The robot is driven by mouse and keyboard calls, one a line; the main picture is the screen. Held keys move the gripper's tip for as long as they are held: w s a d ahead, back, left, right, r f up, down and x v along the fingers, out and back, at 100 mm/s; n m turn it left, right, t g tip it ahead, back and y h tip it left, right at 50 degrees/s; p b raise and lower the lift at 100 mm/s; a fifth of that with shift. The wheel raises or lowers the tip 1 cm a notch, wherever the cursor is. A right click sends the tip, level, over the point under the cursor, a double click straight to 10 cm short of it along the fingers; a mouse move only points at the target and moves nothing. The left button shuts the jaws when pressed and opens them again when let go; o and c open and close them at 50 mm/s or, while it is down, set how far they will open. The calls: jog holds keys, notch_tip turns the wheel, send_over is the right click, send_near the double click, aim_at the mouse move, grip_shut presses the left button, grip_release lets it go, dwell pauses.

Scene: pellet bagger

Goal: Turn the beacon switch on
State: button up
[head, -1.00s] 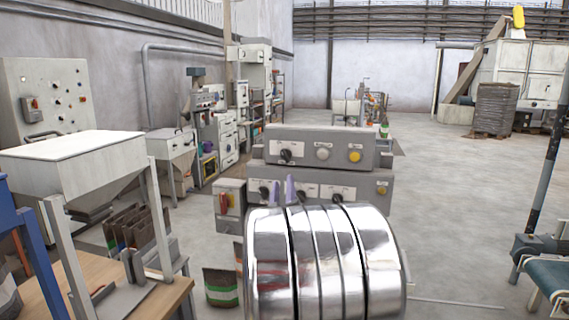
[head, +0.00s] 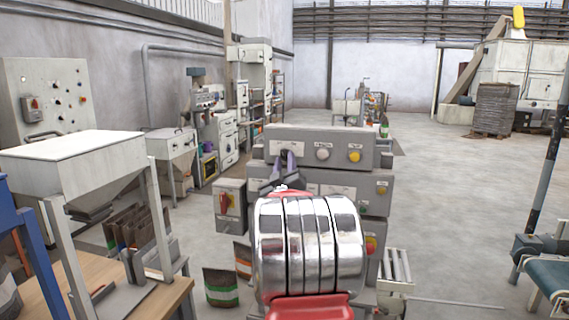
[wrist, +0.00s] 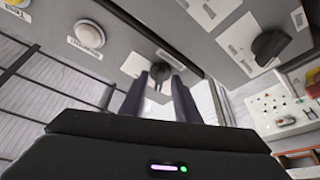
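The upper grey panel (head: 262,148) of the machine carries a dark rotary switch at its left, a white button (head: 323,154) and a yellow button (head: 355,156). The dark switch (wrist: 162,68) shows in the wrist view just past and between my fingertips; its label is too small to read. My gripper (head: 286,157) is in front of it with its two fingers apart, one on each side. The fingers also show in the wrist view (wrist: 159,78). In the head view they mostly hide the switch. I cannot tell whether they touch it.
The lower panel (head: 370,190) sits just below, with another black knob (wrist: 270,45) close by in the wrist view. A grey box with a red switch (head: 226,203) is at left. A white hopper (head: 75,170) stands further left. Open floor (head: 450,200) lies to the right.

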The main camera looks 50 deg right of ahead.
jog(key=shift+w+d, duration=0.1)
grip_shut()
dwell(0.4)
